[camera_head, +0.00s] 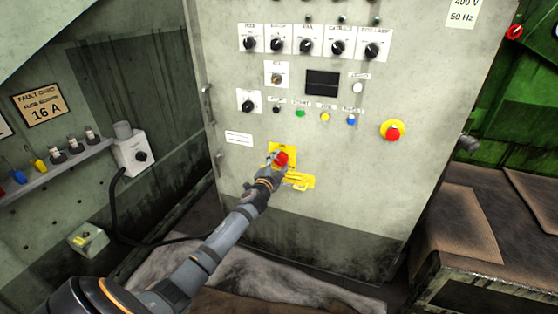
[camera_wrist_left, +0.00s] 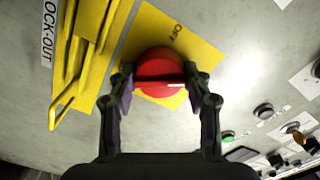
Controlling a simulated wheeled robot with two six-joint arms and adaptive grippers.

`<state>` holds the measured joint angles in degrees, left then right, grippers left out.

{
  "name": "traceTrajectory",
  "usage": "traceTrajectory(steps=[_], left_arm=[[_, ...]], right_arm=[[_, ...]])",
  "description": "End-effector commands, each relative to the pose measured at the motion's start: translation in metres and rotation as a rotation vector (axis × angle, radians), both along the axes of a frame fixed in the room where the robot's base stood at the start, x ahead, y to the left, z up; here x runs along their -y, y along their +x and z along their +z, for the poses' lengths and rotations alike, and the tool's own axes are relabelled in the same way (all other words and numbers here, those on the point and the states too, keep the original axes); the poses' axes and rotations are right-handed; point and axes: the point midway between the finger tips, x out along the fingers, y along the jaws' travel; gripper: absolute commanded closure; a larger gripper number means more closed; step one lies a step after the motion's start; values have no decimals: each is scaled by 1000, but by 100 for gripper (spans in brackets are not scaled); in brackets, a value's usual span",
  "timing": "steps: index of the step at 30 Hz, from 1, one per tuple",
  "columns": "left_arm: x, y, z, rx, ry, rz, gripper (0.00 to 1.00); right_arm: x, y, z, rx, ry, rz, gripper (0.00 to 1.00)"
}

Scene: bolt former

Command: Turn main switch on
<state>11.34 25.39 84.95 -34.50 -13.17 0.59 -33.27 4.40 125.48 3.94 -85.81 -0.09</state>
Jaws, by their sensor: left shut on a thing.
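The main switch (camera_head: 282,158) is a red rotary knob on a yellow plate, low on the front of the grey cabinet. In the left wrist view the red knob (camera_wrist_left: 160,72) sits between my fingers, and the yellow plate (camera_wrist_left: 195,45) shows an OFF mark. My left gripper (camera_head: 274,170) is at the switch. In the left wrist view its two fingers (camera_wrist_left: 160,85) are shut on the knob from both sides. A yellow lock-out bracket (camera_wrist_left: 85,50) is beside the plate. My right gripper is not in view.
Above are several black selector knobs (camera_head: 305,46), a dark display (camera_head: 322,83) and coloured buttons (camera_head: 325,117). A red emergency stop button (camera_head: 393,133) is at right. A shelf (camera_head: 60,168) with small items is at left. A brown surface (camera_head: 460,220) is at right.

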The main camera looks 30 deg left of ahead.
Motion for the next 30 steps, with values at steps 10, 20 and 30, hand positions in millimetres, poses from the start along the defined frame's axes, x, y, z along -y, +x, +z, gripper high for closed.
traceTrajectory(steps=[10,20,30], left_arm=[[1,0,1,-72,294,-1,82],[1,0,0,-116,479,0,82],[0,0,0,-133,550,0,82]], right_arm=[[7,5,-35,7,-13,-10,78],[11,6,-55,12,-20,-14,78],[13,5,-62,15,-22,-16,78]])
